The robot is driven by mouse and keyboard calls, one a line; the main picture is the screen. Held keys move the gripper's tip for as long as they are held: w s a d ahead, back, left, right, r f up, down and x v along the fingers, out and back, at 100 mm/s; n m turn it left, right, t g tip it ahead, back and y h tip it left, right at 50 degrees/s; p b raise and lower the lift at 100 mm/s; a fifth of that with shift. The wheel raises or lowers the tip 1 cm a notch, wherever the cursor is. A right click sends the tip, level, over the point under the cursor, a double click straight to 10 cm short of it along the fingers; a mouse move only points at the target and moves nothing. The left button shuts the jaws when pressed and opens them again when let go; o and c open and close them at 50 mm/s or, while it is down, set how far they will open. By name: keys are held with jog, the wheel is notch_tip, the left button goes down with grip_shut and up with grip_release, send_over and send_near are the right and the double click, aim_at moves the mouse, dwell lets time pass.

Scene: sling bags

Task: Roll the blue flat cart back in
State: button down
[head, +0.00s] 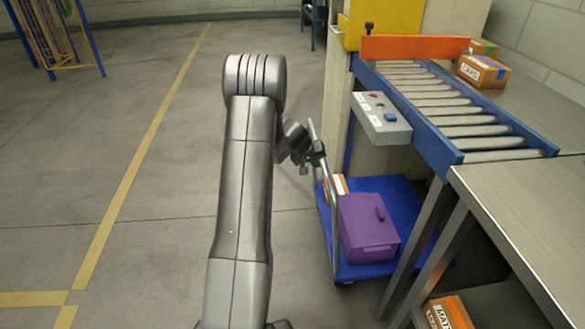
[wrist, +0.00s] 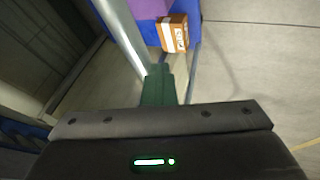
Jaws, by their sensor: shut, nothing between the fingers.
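The blue flat cart (head: 408,200) stands on the floor, partly under the roller conveyor and partly out to its left. It carries a purple bin (head: 368,228) and a small cardboard box (head: 341,184), which also shows in the wrist view (wrist: 173,33). Its grey upright handle (head: 325,165) rises at the left side. My gripper (head: 318,158) is beside the handle's upper part; its green fingers (wrist: 158,88) are shut and empty. In the wrist view a pale post (wrist: 122,35) runs close left of the fingers. I cannot tell whether they touch the handle.
The conveyor (head: 440,105) with its blue frame and grey control box (head: 380,117) stands above and right of the cart. A metal table (head: 530,200) with legs is at the right, with a box (head: 448,313) below. The floor to the left is clear.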

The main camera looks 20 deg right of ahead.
jog(key=s+d+p, duration=0.3)
jog(key=s+d, duration=0.1)
jog(key=d, duration=1.1)
jog(key=shift+s+p, duration=0.2)
jog(key=shift+p, duration=0.1)
jog(key=shift+w+f, duration=0.1)
